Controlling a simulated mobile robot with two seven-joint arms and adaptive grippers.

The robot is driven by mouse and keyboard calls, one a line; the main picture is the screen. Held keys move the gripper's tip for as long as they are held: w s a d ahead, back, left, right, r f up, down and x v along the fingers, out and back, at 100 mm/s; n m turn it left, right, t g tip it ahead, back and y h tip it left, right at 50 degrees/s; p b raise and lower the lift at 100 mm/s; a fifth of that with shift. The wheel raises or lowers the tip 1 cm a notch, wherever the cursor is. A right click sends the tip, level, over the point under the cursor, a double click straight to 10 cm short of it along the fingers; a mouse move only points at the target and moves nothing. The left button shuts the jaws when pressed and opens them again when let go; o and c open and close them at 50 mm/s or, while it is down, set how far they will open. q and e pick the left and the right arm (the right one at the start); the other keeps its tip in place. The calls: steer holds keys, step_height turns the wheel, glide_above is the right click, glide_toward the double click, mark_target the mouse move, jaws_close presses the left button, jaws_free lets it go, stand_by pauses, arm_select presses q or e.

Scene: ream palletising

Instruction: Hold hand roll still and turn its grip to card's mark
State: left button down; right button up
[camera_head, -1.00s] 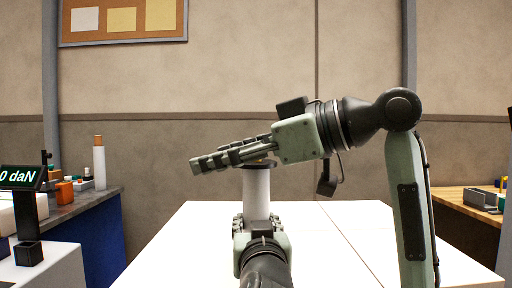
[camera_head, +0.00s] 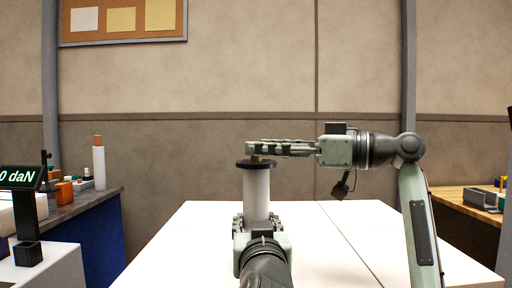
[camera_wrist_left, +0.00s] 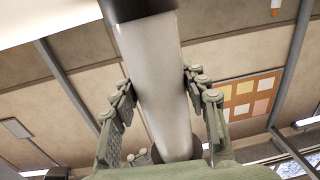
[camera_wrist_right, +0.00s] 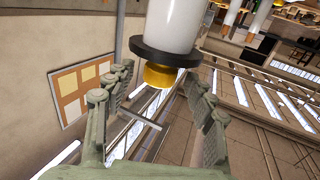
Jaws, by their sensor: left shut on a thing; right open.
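The hand roll (camera_head: 256,190) is a white upright cylinder with a dark disc (camera_head: 264,165) and a brass-yellow grip (camera_head: 257,158) on top. My left gripper (camera_head: 256,222) is shut on the roll's lower part; the left wrist view shows its fingers on both sides of the white body (camera_wrist_left: 155,60). My right gripper (camera_head: 262,147) is open and level at the roll's top. In the right wrist view, the grip (camera_wrist_right: 160,75) lies between its spread fingers (camera_wrist_right: 159,74), apparently with gaps on both sides. I cannot make out the task's card or its mark.
The white table (camera_head: 185,250) is largely clear around the roll. A display reading 0 daN (camera_head: 20,178) stands at the left, near a dark bench (camera_head: 110,197) with small items. A wooden bench (camera_head: 455,200) is at the right. A pinboard (camera_head: 125,38) hangs behind.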

steer(key=shift+x, duration=1.2)
steer(key=c, duration=1.2)
